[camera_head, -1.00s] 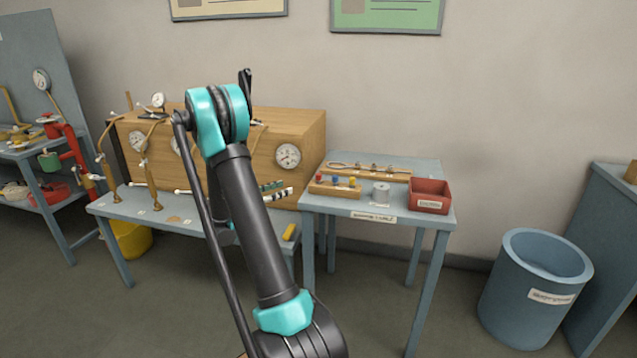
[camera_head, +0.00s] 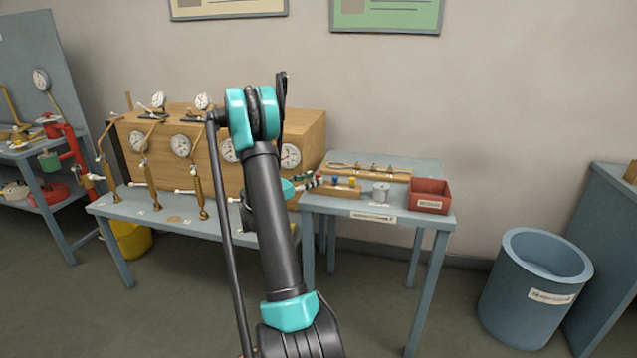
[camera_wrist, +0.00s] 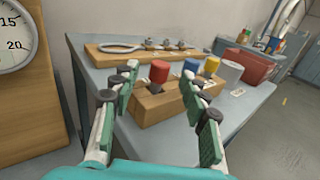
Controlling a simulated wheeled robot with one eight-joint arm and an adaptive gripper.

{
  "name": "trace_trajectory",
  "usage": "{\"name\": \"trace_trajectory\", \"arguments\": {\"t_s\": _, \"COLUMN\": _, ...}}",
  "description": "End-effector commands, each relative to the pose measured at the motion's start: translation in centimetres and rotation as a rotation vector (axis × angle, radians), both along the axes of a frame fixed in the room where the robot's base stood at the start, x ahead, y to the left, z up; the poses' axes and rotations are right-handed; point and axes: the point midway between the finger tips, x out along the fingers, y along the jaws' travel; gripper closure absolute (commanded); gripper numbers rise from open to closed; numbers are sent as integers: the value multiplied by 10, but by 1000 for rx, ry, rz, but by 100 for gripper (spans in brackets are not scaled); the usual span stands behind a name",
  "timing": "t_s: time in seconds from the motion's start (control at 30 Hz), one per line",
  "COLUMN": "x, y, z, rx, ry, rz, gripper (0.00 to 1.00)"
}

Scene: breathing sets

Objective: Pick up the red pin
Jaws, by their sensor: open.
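In the wrist view, the red pin (camera_wrist: 159,71) stands upright in a wooden block (camera_wrist: 150,108) on the blue-grey side table. A blue pin (camera_wrist: 191,67) and a yellow pin (camera_wrist: 211,66) stand in the same block to its right. My gripper (camera_wrist: 165,84) is open and empty, its two fingers spread to either side of the view, with the red pin beyond them and between them in the picture. In the head view the gripper (camera_head: 312,181) reaches the left end of the block (camera_head: 345,191), and the red pin is hard to make out there.
A metal cylinder (camera_head: 380,192) and a red bin (camera_head: 430,196) stand right of the block. A board with fittings (camera_head: 368,171) lies behind. The wooden gauge cabinet (camera_wrist: 28,100) is close on the left. A large blue bin (camera_head: 535,285) stands on the floor at right.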

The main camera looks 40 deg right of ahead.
Motion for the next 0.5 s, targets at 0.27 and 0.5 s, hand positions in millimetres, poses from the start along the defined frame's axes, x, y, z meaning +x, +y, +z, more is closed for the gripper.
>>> {"name": "trace_trajectory", "arguments": {"t_s": 0.27, "x": 1, "y": -35, "z": -2, "rx": 0, "ry": 0, "rz": -1, "gripper": 55}}
{"name": "trace_trajectory", "arguments": {"t_s": 0.5, "x": 2, "y": -35, "z": -2, "rx": 0, "ry": 0, "rz": 0, "gripper": 60}}
